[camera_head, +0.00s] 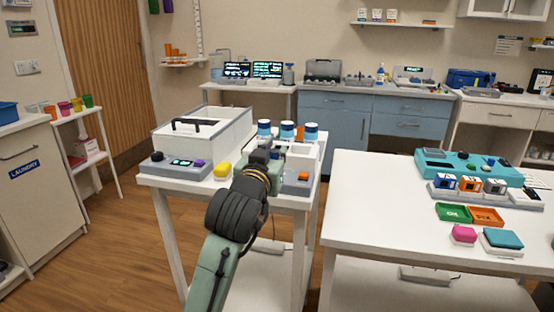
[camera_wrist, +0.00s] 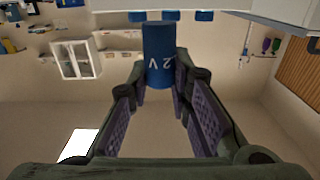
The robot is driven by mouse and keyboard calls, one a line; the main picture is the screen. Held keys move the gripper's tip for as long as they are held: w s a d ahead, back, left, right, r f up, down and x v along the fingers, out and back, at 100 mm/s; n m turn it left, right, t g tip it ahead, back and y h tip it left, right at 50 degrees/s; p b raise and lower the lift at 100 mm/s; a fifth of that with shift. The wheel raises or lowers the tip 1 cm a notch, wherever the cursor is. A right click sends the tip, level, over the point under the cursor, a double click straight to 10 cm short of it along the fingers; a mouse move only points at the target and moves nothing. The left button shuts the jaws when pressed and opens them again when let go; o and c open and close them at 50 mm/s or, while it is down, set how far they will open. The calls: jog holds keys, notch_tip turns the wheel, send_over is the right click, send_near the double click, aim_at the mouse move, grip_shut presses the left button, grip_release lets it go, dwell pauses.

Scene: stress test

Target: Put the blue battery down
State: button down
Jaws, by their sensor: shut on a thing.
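In the wrist view the blue battery (camera_wrist: 158,45) stands between the fingertips of my gripper (camera_wrist: 160,84), marked with pale characters that include a V. The purple-padded fingers close on its near end. In the head view my gripper (camera_head: 263,155) is over the small white table (camera_head: 170,183), by the blue-and-white cylinders. I cannot make out the held battery there; my arm and the clutter hide it.
Blue-and-white cylinders (camera_head: 287,131) stand behind my gripper. The right table (camera_head: 365,205) has a clear left half.

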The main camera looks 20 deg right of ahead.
jog(key=shift+x, duration=1.1)
jog(key=shift+w+f, duration=0.1)
jog(key=shift+f, duration=0.15)
notch_tip(320, 180, down, 3)
jog(key=shift+f, duration=0.2)
jog(key=c, duration=1.5)
grip_release()
jog(key=shift+o, duration=0.2)
jog(key=b+v, duration=0.1)
jog(key=v, duration=1.1)
jog(key=shift+r, duration=0.1)
